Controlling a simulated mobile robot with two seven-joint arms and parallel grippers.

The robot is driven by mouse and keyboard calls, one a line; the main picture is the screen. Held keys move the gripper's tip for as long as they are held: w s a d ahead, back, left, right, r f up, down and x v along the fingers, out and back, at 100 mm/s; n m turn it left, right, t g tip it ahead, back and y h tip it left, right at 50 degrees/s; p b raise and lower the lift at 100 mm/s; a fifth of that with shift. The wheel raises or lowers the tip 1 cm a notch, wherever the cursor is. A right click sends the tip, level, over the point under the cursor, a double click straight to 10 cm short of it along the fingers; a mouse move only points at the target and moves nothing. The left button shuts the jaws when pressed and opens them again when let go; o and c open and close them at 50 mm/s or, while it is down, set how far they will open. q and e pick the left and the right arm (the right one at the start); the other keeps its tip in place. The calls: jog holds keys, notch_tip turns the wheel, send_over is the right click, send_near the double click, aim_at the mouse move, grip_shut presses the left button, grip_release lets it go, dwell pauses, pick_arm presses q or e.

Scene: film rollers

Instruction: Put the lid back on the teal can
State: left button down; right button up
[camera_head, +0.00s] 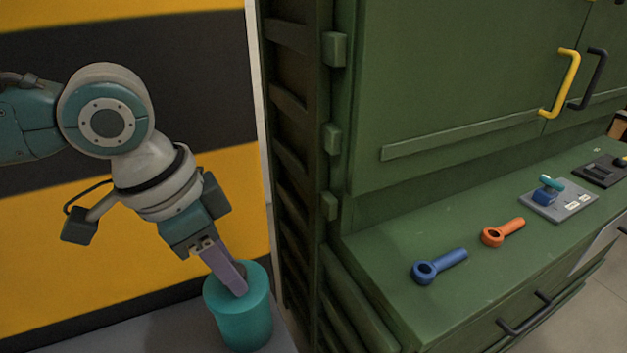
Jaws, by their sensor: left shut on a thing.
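The teal can (244,326) stands upright on a grey surface at the lower left. Its teal lid (258,279) is at the top of the can, in line with it; I cannot tell whether it is fully seated. My left gripper (239,285) reaches down from the upper left, tilted, and is shut on the lid at its middle, where a small dark part shows beside the finger. The finger hides most of the grip. My right gripper is not in view.
A green cabinet (450,85) with a worktop (390,250) fills the right side. On the worktop lie a blue wrench-like piece (440,266), an orange one (502,232) and a grey plate (572,208). A yellow and black striped wall (205,90) stands behind my left arm.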

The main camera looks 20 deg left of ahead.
pick_arm(q)
jog(key=shift+f+p, duration=0.15)
jog(key=shift+p, duration=0.45)
dwell(0.9)
dwell(0.3)
grip_release()
dwell(0.6)
notch_tip(320, 180, up, 7)
jog(key=p, duration=0.8)
dwell(0.4)
jog(key=shift+c, duration=0.4)
